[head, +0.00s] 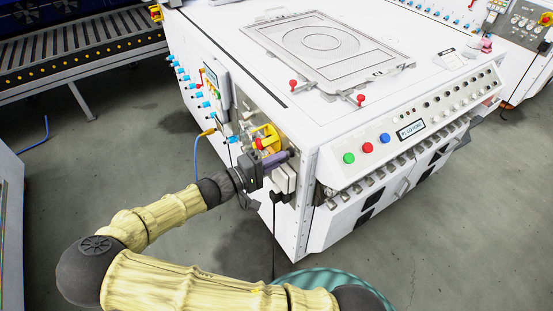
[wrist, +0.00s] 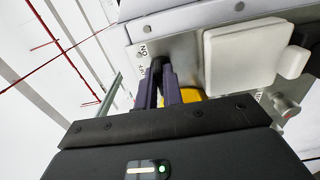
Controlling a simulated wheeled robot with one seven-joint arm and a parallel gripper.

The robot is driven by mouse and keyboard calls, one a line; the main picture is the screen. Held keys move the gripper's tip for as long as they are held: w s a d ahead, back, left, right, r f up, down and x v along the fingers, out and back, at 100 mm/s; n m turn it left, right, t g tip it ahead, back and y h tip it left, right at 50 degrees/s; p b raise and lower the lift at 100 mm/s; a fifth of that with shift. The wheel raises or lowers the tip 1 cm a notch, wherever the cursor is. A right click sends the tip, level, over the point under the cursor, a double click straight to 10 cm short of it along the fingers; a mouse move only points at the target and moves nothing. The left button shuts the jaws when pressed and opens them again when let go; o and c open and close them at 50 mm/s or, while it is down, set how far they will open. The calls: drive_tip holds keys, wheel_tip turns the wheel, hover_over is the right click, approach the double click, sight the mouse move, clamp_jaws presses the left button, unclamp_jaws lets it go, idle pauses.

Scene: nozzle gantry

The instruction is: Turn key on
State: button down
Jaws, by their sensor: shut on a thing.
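My gripper (head: 276,160) is at the side panel (head: 246,112) of the white machine, near its front corner. In the wrist view its two purple fingers (wrist: 164,82) reach up to the metal plate (wrist: 190,62) and are shut on a small dark thing (wrist: 158,64), which looks like the key. The fingers hide most of it, so its turn angle is unclear. A label reading "ON" (wrist: 143,50) shows upside down beside it. The key is hidden by my gripper in the head view.
A yellow and red switch (head: 265,138) sits just above my gripper; its yellow part (wrist: 198,95) shows behind the fingers. A white box (wrist: 246,54) is close on the right. A blue cable (head: 196,155) hangs left of my gripper.

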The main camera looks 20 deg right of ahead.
drive_tip(key=shift+f, duration=0.1)
drive_tip(key=c, duration=1.5)
unclamp_jaws()
drive_tip(key=shift+c, duration=0.2)
drive_tip(key=p+v, duration=0.1)
drive_tip(key=v, duration=1.6)
drive_tip(key=shift+a, duration=0.2)
